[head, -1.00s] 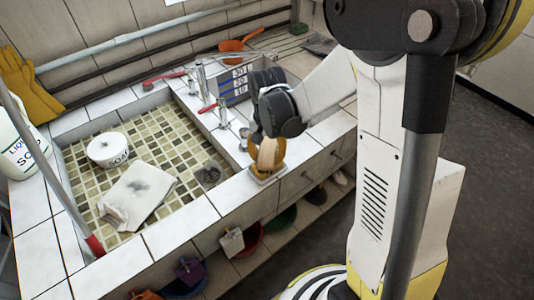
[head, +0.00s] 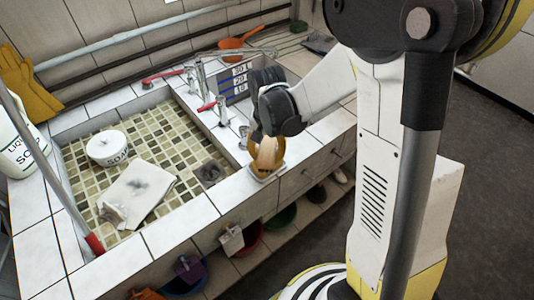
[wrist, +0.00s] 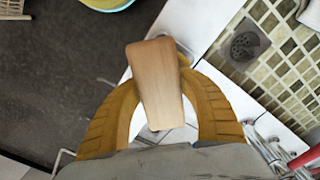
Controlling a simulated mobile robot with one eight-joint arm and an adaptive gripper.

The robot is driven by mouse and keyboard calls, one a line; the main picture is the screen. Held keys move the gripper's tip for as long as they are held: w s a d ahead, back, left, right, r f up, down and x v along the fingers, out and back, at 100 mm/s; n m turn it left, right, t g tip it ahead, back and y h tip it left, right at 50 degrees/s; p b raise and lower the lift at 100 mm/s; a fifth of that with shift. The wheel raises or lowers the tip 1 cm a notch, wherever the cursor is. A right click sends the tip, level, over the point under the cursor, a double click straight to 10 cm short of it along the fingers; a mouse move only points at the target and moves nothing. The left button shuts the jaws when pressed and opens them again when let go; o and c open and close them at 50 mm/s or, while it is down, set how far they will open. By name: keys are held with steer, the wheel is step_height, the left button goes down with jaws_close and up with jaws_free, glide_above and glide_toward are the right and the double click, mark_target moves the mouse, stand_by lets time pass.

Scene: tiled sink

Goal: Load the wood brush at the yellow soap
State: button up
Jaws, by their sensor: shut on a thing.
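My gripper (head: 266,163) is over the tiled counter at the sink's right front edge, pointing down. Its yellow fingers are shut on the wood brush (wrist: 157,84), whose pale wooden back fills the middle of the wrist view. The brush also shows between the fingers in the head view (head: 266,152). It is just above or touching a small pale dish (head: 262,177) on the counter rim. The brush and fingers cover most of this dish, and I cannot make out the yellow soap on it. The bristles are hidden.
A liquid soap jug (head: 18,145) and yellow gloves (head: 30,90) lie left. Taps (head: 203,85) stand behind. Colored basins (head: 248,238) sit below.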

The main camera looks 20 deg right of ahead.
mark_target(267, 150)
steer(key=shift+f+b, duration=0.4)
stand_by(0.9)
stand_by(0.5)
steer(key=shift+r+p, duration=2.6)
steer(key=shift+r, duration=0.95)
